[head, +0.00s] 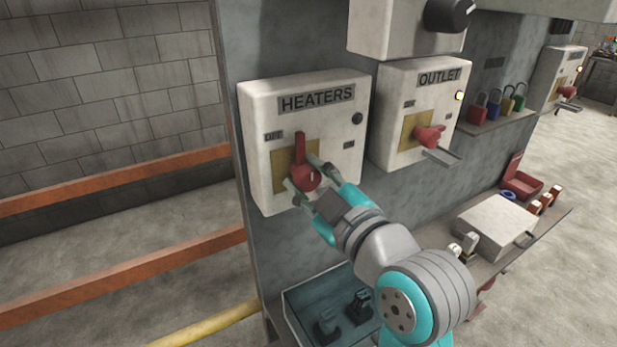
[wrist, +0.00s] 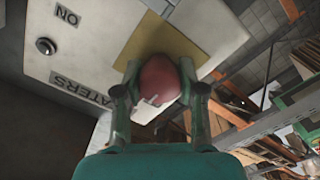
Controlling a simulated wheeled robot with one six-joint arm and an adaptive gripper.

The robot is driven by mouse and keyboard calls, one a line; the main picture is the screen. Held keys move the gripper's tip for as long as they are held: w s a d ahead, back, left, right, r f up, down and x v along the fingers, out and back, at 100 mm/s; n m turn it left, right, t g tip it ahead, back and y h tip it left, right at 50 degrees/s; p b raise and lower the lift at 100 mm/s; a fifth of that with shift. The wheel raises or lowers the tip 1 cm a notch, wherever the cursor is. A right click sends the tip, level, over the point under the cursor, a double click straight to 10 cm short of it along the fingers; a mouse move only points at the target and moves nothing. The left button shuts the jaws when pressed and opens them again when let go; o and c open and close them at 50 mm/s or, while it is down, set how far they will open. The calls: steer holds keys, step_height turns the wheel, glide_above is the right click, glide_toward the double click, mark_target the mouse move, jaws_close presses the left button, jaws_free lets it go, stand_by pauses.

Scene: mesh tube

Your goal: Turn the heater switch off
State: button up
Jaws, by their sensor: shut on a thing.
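The heaters switch box (head: 345,160) is a pale box labelled HEATERS on the grey panel. Its red rotary handle (head: 300,147) sits on a yellow plate, with the lever standing nearly upright. The OFF mark is at the upper left of the handle and another small mark is at the right. The round lamp (head: 357,118) at the upper right looks dark. My gripper (head: 304,178) is shut on the red handle, one finger on each side of its hub. In the wrist view the red handle (wrist: 159,80) fills the space between the fingertips, and the ON mark (wrist: 67,16) shows.
The outlet box (head: 420,118) with a red handle and lit lamp is just right of the heaters box. Padlocks (head: 494,108) stand on a small shelf. A lower shelf holds a white box (head: 495,227). An open bin (head: 330,300) sits below my arm. Orange rails (head: 110,175) are at left.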

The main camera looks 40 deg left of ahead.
steer(key=o, duration=1.2)
steer(key=shift+c, duration=0.2)
steer(key=v, duration=1.2)
steer(key=shift+w, duration=0.1)
